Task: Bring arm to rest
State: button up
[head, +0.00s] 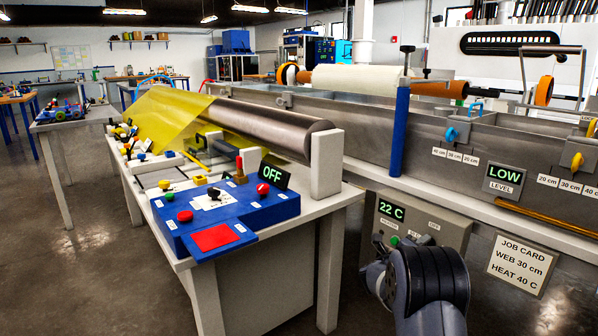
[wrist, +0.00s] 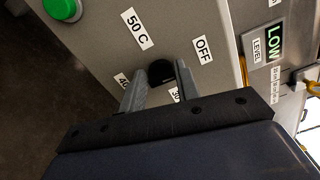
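My gripper (wrist: 160,76) is at the grey heater control box (wrist: 205,20), its two grey fingers apart in the wrist view. A round black knob (wrist: 160,72) lies between or just beyond the fingertips; I cannot tell whether they touch it. Labels "50 C", "OFF" and partly hidden "40" and "30" surround the knob. In the head view the control box (head: 450,232) shows "22 C" on its display (head: 392,209). My dark arm stands in front of the box's lower part and hides the knob and fingertips there.
A green button (wrist: 62,8) is beside the knob. The steel bath (head: 480,155) with its "LOW" level sign (head: 504,173) is above the box. A job card (head: 518,264) hangs to the right. A white table (head: 345,194) with a blue console (head: 235,212) stands left.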

jog(key=m+b, duration=0.1)
jog(key=m, duration=0.2)
jog(key=shift+r+m, duration=0.1)
jog(key=shift+m, duration=0.2)
dwell(0.3)
